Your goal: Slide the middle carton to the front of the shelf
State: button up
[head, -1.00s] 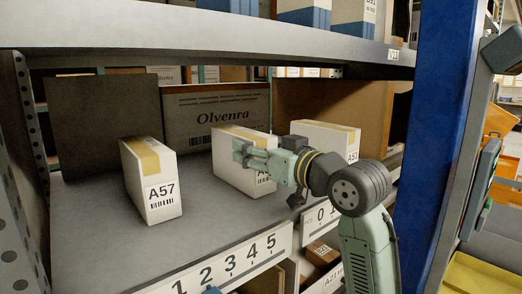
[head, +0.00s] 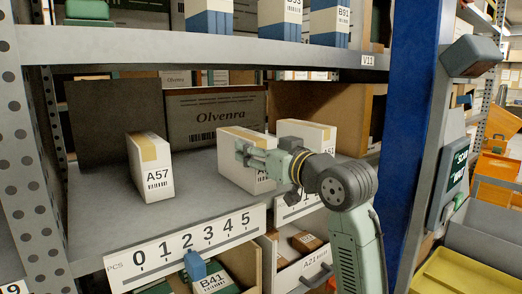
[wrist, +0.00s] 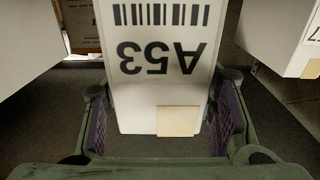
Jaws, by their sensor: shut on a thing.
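The middle carton (head: 233,172) is white with a tan tape patch and stands upright on the grey shelf (head: 205,200), between carton A57 (head: 152,170) and another white carton (head: 312,130). In the wrist view its label reads A53, upside down, on the carton face (wrist: 160,90). My gripper (head: 256,158) reaches in from the right at the carton's front. In the wrist view my gripper (wrist: 162,122) has one finger on each side of the carton and is shut on it. The fingers hide part of the carton front in the head view.
A numbered strip (head: 190,243) runs along the shelf's front edge. A brown Olvenra box (head: 215,120) stands behind. A blue upright (head: 408,130) is right of my arm, and another shelf (head: 200,48) is above. Bare shelf lies left of the carton.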

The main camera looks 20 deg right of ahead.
jog(key=shift+s, duration=0.15)
jog(key=o, duration=1.6)
jog(key=shift+c, duration=0.2)
jog(key=shift+s+d, duration=0.1)
jog(key=v, duration=1.1)
jog(key=shift+s, duration=0.4)
jog(key=shift+d, duration=0.1)
